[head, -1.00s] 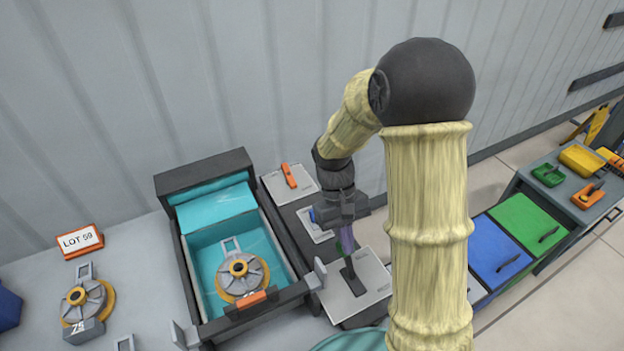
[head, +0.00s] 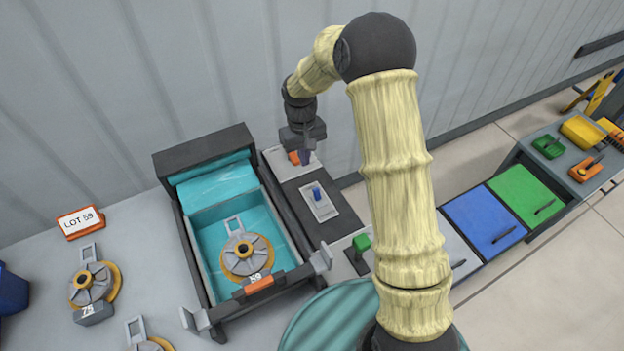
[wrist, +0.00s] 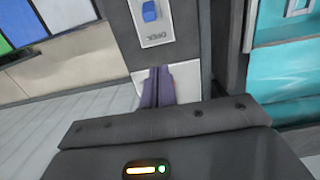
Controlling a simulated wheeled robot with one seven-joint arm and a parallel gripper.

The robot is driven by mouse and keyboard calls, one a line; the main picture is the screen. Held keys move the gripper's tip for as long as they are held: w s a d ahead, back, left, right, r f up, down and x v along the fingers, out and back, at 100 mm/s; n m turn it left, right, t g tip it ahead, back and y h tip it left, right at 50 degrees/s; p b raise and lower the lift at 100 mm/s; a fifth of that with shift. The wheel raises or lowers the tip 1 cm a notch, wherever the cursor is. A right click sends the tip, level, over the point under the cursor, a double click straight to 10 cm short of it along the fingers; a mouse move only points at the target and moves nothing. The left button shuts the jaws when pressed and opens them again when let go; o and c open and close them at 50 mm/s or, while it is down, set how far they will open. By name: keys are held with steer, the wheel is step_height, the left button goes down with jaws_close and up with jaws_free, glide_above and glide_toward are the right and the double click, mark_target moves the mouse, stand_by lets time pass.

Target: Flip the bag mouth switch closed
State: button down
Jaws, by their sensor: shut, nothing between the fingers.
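My gripper (head: 305,160) is shut and empty, low at the far control plate (head: 309,171). An orange lever switch (head: 294,158) on that plate is right beside the fingers and partly hidden by them. A blue switch (head: 317,193) on a labelled plate and a green switch (head: 362,243) stand nearer. No readable label shows which is the bag mouth switch. The teal bag (head: 202,223) lies open in a dark frame.
A grey and orange wheel-like part (head: 246,254) lies in the bag. Blue (head: 484,222) and green (head: 528,194) panels are at right. The wall rises close behind the switches.

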mark_target(317, 194)
steer(key=f, duration=0.2)
steer(key=f+p, duration=0.1)
steer(key=f, duration=0.4)
steer(key=shift+s+d+p, duration=0.15)
steer(key=shift+s+p, duration=0.1)
steer(key=shift+p, duration=0.05)
steer(key=shift+s+f+p, duration=0.1)
steer(key=shift+s+p, duration=0.05)
steer(key=shift+p, duration=0.15)
steer(key=shift+s+d+r+p, duration=0.3)
steer(key=shift+s+d+p, duration=0.1)
steer(key=shift+s, duration=0.25)
steer(key=shift+s+d+r+p, duration=0.25)
steer(key=shift+s+d+r, duration=0.1)
steer(key=shift+s, duration=0.5)
steer(key=shift+s+a, duration=0.1)
steer(key=shift+a, duration=0.05)
